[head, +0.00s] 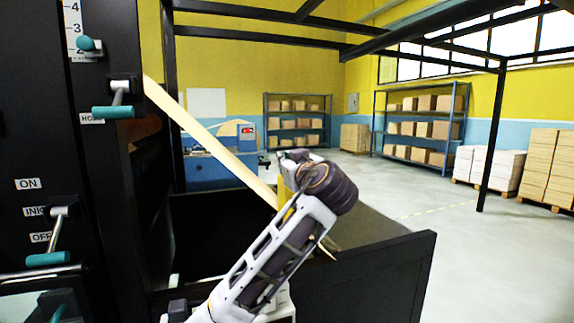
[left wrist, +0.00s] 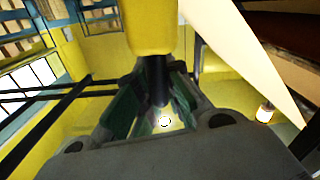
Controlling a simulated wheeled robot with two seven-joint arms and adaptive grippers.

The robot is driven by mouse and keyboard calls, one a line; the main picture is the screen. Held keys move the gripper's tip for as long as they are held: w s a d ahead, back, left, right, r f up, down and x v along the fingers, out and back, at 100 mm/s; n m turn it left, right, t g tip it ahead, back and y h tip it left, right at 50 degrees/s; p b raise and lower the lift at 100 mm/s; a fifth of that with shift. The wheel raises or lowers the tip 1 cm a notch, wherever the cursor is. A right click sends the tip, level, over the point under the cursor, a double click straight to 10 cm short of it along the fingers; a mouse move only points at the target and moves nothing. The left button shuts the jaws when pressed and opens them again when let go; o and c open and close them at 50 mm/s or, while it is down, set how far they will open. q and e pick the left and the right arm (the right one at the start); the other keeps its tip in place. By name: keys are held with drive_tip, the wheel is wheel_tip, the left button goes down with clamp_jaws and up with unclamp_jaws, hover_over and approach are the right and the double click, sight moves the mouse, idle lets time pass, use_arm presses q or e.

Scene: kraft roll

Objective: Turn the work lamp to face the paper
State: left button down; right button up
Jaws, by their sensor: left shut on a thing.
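The work lamp shows as a yellow body (left wrist: 151,28) at the top of the left wrist view, with a dark stem (left wrist: 157,82) below it. My left gripper (left wrist: 160,95) is shut on the dark stem, its fingers on both sides. In the head view, only a sliver of the yellow lamp (head: 283,192) shows behind my left arm, and the fingers are hidden. The paper (head: 208,140) is a long cream strip slanting down right from the dark machine to near the lamp. It also shows in the left wrist view (left wrist: 240,48). Which way the lamp faces cannot be told.
A dark machine panel (head: 40,130) with teal-handled levers stands at the left. A low black wall (head: 385,280) edges the bay at the lower right. Shelves with boxes (head: 420,125) and stacked pallets (head: 548,165) stand far back. The floor (head: 460,240) at right is clear.

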use_arm(q)
drive_tip(key=shift+w+a+f, duration=0.1)
idle(0.4)
drive_tip(key=c, duration=1.8)
unclamp_jaws()
drive_tip(key=o, duration=0.3)
drive_tip(key=shift+s+a, duration=0.15)
drive_tip(key=shift+s, duration=0.05)
drive_tip(key=shift+w+d, duration=0.35)
drive_tip(key=shift+w, duration=0.05)
drive_tip(key=shift+s+a, duration=0.1)
drive_tip(key=shift+s, duration=0.25)
drive_tip(key=v, duration=1.1)
drive_tip(key=shift+d, duration=0.4)
